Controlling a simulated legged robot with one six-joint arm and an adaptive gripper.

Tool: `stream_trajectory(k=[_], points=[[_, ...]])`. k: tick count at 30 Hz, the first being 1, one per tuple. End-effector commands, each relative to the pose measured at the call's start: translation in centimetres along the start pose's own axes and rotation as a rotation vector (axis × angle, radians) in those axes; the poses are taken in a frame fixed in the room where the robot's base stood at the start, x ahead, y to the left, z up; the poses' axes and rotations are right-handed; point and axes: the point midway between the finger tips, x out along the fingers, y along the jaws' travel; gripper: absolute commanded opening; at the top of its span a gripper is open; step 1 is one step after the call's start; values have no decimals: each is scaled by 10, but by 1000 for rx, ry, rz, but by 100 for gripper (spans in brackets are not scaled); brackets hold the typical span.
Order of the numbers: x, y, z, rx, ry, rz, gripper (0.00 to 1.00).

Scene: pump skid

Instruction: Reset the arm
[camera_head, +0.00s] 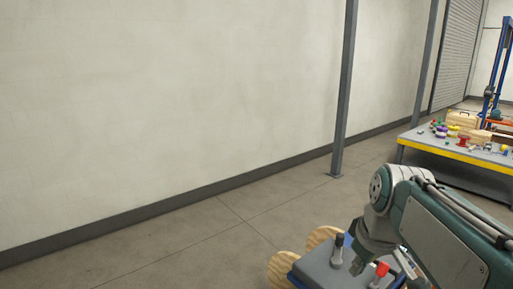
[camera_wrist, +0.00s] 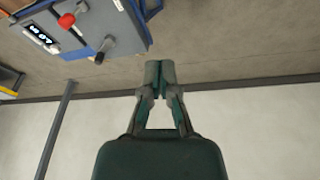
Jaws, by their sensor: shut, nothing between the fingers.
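My arm (camera_head: 440,228) reaches in from the lower right in the head view and bends down in front of a grey panel box. My gripper (camera_wrist: 160,66) shows in the middle of the wrist view, its dark green fingers together and nothing between them. In that view it appears to the right of the panel box (camera_wrist: 88,22) and looks clear of it. The box carries a red-knobbed lever (camera_wrist: 67,20) and a black-knobbed lever (camera_wrist: 106,44). In the head view the red knob (camera_head: 382,268) and black knob (camera_head: 339,238) stand on either side of the arm's lower end.
Wooden round pieces (camera_head: 283,268) stand beside the box. A small lit display (camera_wrist: 40,38) is on the box. A grey post (camera_head: 345,90) rises near the pale wall (camera_head: 160,100). A yellow-edged table (camera_head: 470,157) with several small items stands at right. The floor at left is clear.

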Motion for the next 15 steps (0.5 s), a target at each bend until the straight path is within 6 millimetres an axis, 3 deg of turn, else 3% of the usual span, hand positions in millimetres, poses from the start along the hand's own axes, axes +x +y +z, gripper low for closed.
stream_trajectory(k=[15], points=[[18, -64, 78, 314, 147, 89, 0]])
